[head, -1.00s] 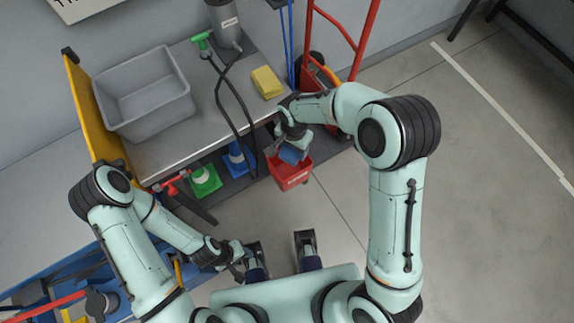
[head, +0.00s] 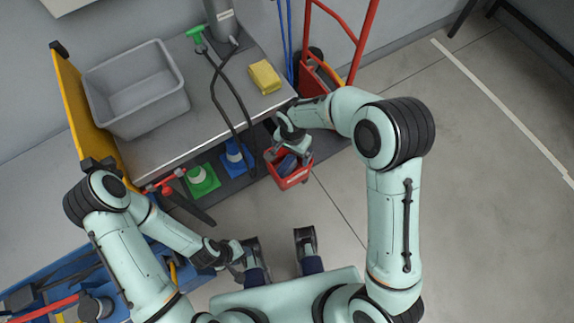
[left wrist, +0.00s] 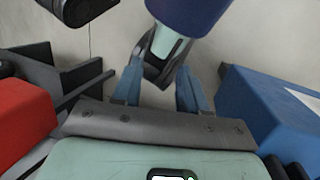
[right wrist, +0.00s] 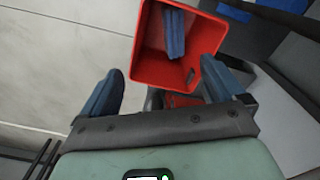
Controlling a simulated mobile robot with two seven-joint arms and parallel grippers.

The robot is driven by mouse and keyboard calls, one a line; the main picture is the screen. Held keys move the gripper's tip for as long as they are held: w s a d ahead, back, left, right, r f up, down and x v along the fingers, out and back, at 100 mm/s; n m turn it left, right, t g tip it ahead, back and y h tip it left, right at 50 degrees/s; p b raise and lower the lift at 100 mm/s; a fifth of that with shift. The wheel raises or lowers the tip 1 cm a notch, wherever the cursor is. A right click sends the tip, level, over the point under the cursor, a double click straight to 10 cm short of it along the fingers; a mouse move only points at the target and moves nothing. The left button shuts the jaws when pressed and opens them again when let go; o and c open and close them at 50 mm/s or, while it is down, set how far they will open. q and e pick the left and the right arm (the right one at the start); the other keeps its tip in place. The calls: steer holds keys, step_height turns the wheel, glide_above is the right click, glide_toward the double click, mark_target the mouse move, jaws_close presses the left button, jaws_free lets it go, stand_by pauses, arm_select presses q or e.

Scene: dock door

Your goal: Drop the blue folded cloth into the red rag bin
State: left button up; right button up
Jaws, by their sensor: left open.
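The red rag bin (head: 292,180) hangs or stands at the right front end of the bench. The blue folded cloth (head: 287,164) lies inside it, and in the right wrist view the cloth (right wrist: 173,34) is within the walls of the bin (right wrist: 152,52). My right gripper (head: 285,153) is above the bin; in the right wrist view its fingers (right wrist: 160,72) are spread with nothing between them. My left gripper (head: 238,270) is low near my base, open and empty; its spread fingers show in the left wrist view (left wrist: 158,88).
The steel bench (head: 205,113) carries a grey tub (head: 135,110) and a yellow sponge (head: 265,77). A red hand truck (head: 357,45) stands behind the bin. Green (head: 203,180) and blue (head: 237,157) items sit under the bench. The floor at right is clear.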

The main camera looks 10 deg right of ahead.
step_height(320, 180, up, 13)
steer(key=p, duration=0.2)
steer(key=shift+r, duration=0.2)
stand_by(0.5)
steer(key=s+d+f+n+g+y+p, duration=0.1)
steer(key=s+f+n+p, duration=0.15)
steer(key=s+f, duration=0.45)
steer(key=s+d+f+n+g+y+p, duration=0.15)
steer(key=s+f+p, duration=0.25)
steer(key=f, duration=0.5)
steer(key=s+f+t+y+p, duration=0.1)
steer(key=s+f+p, duration=0.2)
steer(key=s, duration=1)
steer(key=shift+s+n+p, duration=0.15)
steer(key=shift+n+p, duration=0.15)
steer(key=shift+p, duration=0.05)
steer(key=shift+t, duration=0.25)
